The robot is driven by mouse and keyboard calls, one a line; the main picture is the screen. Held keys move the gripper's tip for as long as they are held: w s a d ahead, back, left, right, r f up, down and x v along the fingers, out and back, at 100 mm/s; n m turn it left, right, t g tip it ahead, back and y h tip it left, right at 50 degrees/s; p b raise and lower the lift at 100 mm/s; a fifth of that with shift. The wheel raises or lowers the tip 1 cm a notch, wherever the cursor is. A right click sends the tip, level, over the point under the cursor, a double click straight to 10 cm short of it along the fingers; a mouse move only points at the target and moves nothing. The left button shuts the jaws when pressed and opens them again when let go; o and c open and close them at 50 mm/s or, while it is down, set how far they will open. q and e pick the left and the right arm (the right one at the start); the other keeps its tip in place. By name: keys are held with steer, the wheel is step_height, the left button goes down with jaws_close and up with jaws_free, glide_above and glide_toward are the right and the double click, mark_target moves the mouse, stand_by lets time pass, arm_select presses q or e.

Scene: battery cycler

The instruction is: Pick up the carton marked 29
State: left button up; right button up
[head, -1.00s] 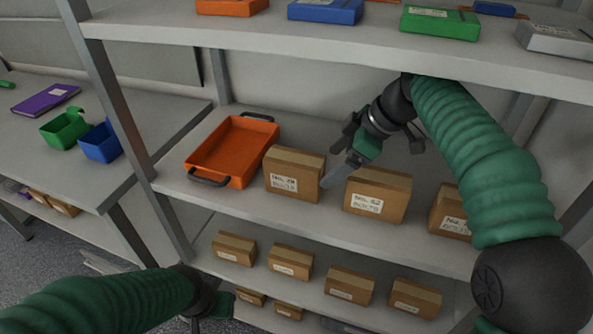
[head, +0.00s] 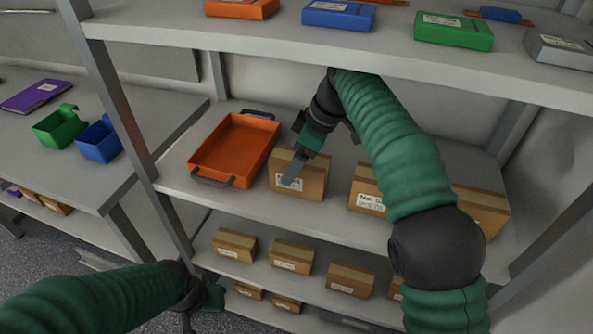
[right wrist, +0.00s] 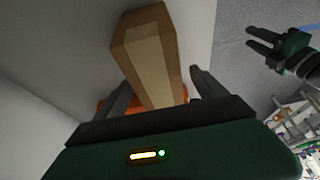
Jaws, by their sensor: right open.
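The carton marked 29 (head: 311,183) stands on the middle shelf beside an orange tray. Its label is partly covered by a finger of my right gripper (head: 299,165). In the right wrist view the carton (right wrist: 148,48) lies between the spread fingers of the right gripper (right wrist: 162,92), which is open and around it. I cannot tell whether either finger touches it. My left gripper (head: 203,305) is low at the left, away from the carton, and empty. It also shows in the right wrist view (right wrist: 255,38), with its fingers apart.
The orange tray (head: 196,171) is close on the carton's left. Another carton (head: 363,188) stands to its right, and one more (head: 482,211) is partly behind my right arm. Several cartons stand on the lower shelf.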

steer(key=shift+w+d+f, duration=0.1)
steer(key=shift+d+f, duration=0.05)
steer(key=shift+f, duration=0.15)
steer(key=shift+d, duration=0.45)
steer(key=shift+a+f, duration=0.2)
steer(key=shift+a, duration=0.25)
steer(key=shift+d, duration=0.1)
steer(key=shift+d, duration=0.2)
steer(key=c, duration=0.7)
steer(key=shift+a, duration=0.1)
jaws_close()
